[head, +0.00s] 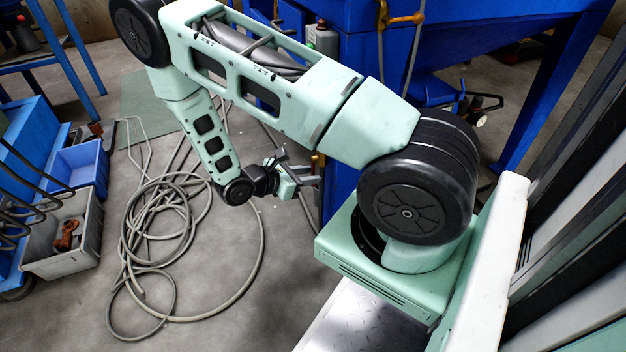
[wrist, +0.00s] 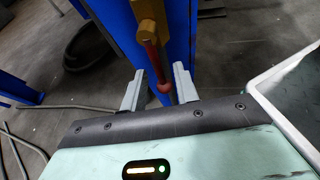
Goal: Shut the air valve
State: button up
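The air valve shows in the wrist view as a brass-coloured body (wrist: 148,12) on a blue post, with a red lever (wrist: 156,62) hanging down from it to a round red end. My gripper (wrist: 158,72) is open, with one grey finger on each side of the lever's lower part. The lever's end looks nearer the right finger; I cannot tell whether it touches. In the head view my gripper (head: 308,173) is beside the blue machine's post, and a small brass-coloured part (head: 317,161) shows just behind it. The lever cannot be made out there.
The blue machine (head: 346,70) stands close beyond my gripper. A coiled grey hose (head: 160,215) lies on the floor to the left. A grey crate (head: 72,250) and a blue bin (head: 80,165) stand at the far left. Floor between hose and post is mostly clear.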

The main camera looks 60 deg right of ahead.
jog(key=shift+x, duration=1.2)
grip_shut()
